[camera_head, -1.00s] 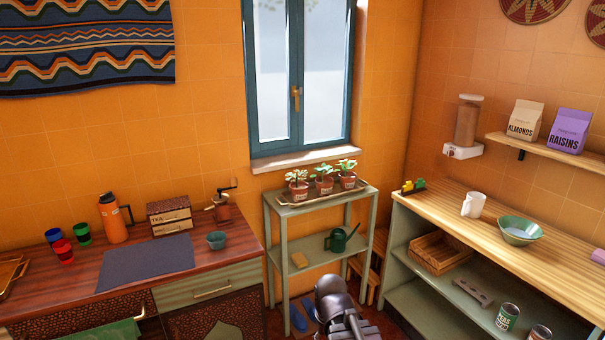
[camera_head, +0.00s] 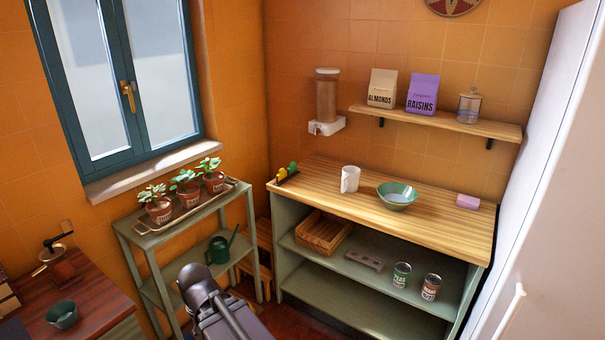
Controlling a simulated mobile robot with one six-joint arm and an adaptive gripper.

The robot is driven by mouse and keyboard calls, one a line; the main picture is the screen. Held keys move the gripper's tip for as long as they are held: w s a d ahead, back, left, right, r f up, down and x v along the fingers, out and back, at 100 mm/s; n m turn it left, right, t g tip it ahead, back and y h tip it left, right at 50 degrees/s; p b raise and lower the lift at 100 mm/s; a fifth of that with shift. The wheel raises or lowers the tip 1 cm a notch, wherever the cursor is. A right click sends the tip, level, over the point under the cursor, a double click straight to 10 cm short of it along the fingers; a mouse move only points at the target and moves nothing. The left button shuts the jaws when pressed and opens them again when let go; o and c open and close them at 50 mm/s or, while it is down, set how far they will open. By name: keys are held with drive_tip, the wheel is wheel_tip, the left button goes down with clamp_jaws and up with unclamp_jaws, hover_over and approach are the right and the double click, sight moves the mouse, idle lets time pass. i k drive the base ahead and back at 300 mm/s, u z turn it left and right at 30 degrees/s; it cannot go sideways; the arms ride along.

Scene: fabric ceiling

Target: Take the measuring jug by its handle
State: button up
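A white jug (camera_head: 350,178), which looks like the measuring jug, stands upright on the wooden top of the green shelf unit (camera_head: 430,228), left of a green bowl. Its handle is too small to make out clearly. Dark grey parts of my arm show at the bottom of the picture, in front of the shelves and well apart from the jug. I cannot make out my gripper's fingers in this view.
The green bowl (camera_head: 397,195) is close to the jug's right. A pink item (camera_head: 468,202) lies farther right, and a yellow-green item (camera_head: 287,172) is at the left end. A dispenser (camera_head: 326,103) hangs above. A plant stand (camera_head: 185,228) is to the left.

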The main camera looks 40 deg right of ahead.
sight(349, 181)
drive_tip(key=i, duration=0.15)
drive_tip(key=u, duration=0.7)
drive_tip(key=k, duration=0.1)
drive_tip(key=z, duration=2.9)
drive_tip(key=i, duration=0.95)
drive_tip(key=z, duration=0.15)
